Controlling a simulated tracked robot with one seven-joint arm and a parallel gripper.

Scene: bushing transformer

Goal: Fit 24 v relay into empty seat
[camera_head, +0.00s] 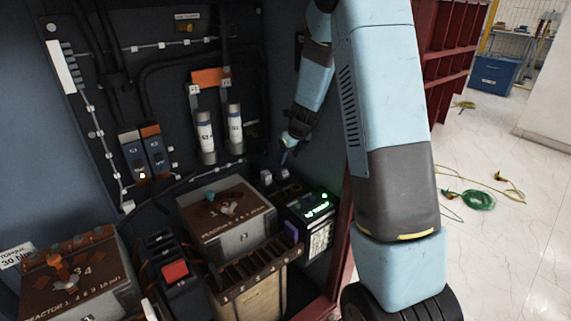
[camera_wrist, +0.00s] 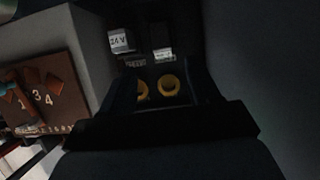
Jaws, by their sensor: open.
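A small block with a pale label reading 24 V (camera_wrist: 121,41), the 24 V relay, stands near the top in the wrist view. A second pale-labelled block (camera_wrist: 163,54) is just right of it; its text is unreadable. In the head view, two small pale-topped blocks, left (camera_head: 267,176) and right (camera_head: 284,173), stand behind the green-lit unit; I cannot tell which is the relay. My gripper (camera_head: 287,148) is open and empty, above these blocks and apart from them. I cannot make out the empty seat for certain.
A dark unit with a green-lit display (camera_head: 316,210) stands at the cabinet's right. A brown-topped reactor box (camera_head: 225,212) is left of the blocks, with a ribbed wooden-looking box (camera_head: 250,285) in front. Two white cylinders, one here (camera_head: 206,130), stand on the back wall.

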